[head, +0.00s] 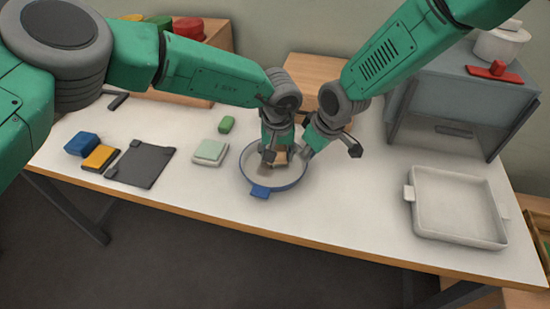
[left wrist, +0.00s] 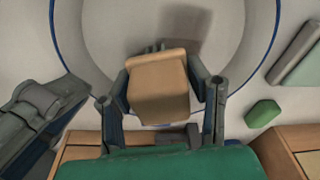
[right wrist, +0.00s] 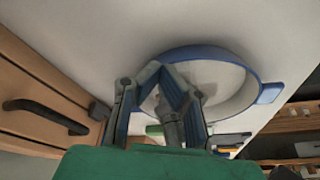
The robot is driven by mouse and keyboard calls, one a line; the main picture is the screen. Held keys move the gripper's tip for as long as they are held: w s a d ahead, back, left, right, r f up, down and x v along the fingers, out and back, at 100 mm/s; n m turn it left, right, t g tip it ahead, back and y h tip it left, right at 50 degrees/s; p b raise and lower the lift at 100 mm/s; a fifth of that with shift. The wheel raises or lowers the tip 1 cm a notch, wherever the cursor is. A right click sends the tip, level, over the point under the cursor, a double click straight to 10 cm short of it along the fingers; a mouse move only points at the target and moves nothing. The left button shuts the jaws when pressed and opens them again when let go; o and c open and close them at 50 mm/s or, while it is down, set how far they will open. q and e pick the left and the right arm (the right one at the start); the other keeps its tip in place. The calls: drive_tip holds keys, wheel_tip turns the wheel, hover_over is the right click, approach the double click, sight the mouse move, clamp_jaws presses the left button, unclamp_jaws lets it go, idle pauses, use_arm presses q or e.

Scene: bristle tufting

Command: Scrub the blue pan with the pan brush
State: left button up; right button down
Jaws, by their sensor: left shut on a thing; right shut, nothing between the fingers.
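The blue pan (head: 295,181) is a round pan with a blue rim and pale inside, on the middle of the white table, its blue tab handle (head: 260,192) towards the front edge. My left gripper (head: 271,155) is over the pan, shut on the tan pan brush (left wrist: 158,86). The brush is held over the pan's inside; whether it touches the bottom is hard to tell. My right gripper (right wrist: 168,96) is shut and empty, at the pan's rim on its far right side. The pan's rim also shows in the right wrist view (right wrist: 250,75).
A white tray (head: 428,233) lies at the right. A grey cabinet (head: 455,90) stands behind it. Left of the pan are a pale green block (head: 210,152), a green block (head: 226,125), a dark plate (head: 146,163), a yellow block (head: 100,158) and a blue block (head: 82,144).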

sight(270, 172)
use_arm(q)
drive_tip(key=shift+f, duration=0.15)
drive_tip(key=shift+s+a+f, duration=0.1)
drive_tip(key=shift+s+a, duration=0.1)
drive_tip(key=shift+s, duration=0.4)
drive_tip(key=shift+s+a+f, duration=0.1)
drive_tip(key=shift+s+a, duration=0.15)
drive_tip(key=shift+s, duration=0.35)
drive_tip(key=shift+s+a, duration=0.2)
drive_tip(key=shift+s, duration=0.4)
drive_tip(key=shift+w+a, duration=0.1)
drive_tip(key=shift+a, duration=0.1)
drive_tip(key=shift+w+d+r, duration=0.1)
drive_tip(key=shift+w+d, duration=0.15)
drive_tip(key=shift+w, duration=0.65)
drive_tip(key=shift+w+d+r, duration=0.1)
drive_tip(key=shift+w+d, duration=0.15)
drive_tip(key=shift+w, duration=0.65)
drive_tip(key=shift+s+a+r, duration=0.1)
drive_tip(key=shift+s+a, duration=0.2)
drive_tip(key=shift+s, duration=0.55)
drive_tip(key=shift+s+a, duration=0.25)
drive_tip(key=shift+s, duration=0.6)
wheel_tip(270, 172, up, 7)
use_arm(e)
drive_tip(key=shift+r, duration=0.1)
